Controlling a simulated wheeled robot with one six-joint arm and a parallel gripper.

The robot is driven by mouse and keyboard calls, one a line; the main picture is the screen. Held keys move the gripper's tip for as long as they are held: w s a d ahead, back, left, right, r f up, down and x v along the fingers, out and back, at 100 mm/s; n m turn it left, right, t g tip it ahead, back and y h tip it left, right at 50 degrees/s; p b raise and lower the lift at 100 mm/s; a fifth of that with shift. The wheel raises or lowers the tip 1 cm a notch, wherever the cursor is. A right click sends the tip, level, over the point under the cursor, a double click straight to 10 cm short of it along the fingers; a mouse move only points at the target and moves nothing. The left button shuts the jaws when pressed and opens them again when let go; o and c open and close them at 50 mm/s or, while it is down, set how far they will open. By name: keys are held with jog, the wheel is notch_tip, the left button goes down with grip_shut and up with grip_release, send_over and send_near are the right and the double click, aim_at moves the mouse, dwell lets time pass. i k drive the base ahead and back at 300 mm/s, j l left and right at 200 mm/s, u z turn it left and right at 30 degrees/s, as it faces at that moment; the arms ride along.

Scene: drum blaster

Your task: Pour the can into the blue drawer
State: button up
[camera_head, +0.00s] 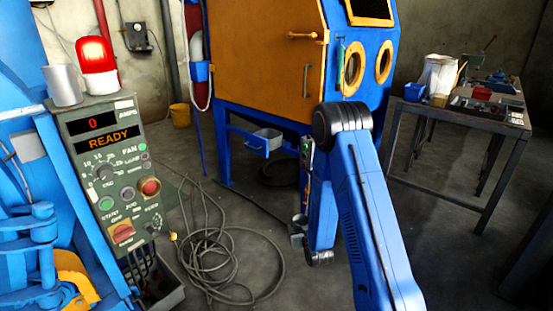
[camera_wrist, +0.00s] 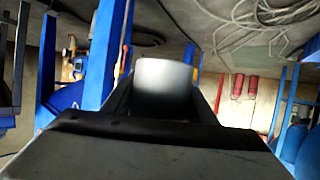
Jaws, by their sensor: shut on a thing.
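My gripper (camera_head: 297,235) hangs low over the floor in the head view, at the end of my blue arm. It is shut on a small grey can (camera_head: 299,221), which looks roughly upright. In the wrist view the can (camera_wrist: 163,85) shows as a pale cylinder between the two dark fingers (camera_wrist: 163,106). Its contents are hidden. The blue drawer (camera_head: 247,142) sticks out under the orange and blue cabinet, with a grey lining inside. It lies up and left of my gripper in the head view, clearly apart from the can.
The blast cabinet (camera_head: 262,50) stands on blue legs behind. A control panel (camera_head: 112,160) with a metal cup (camera_head: 62,86) and red lamp (camera_head: 97,55) is at left. Coiled cable (camera_head: 215,262) lies on the floor. A cluttered workbench (camera_head: 470,118) stands at right.

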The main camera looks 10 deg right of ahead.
aim_at(262, 142)
jog(key=i+l, duration=0.15)
jog(key=l, duration=0.15)
jog(key=i+l, duration=0.1)
jog(key=l, duration=0.2)
jog(key=i+l, duration=0.15)
jog(key=l, duration=0.15)
jog(key=i+l, duration=0.1)
jog(key=l, duration=0.2)
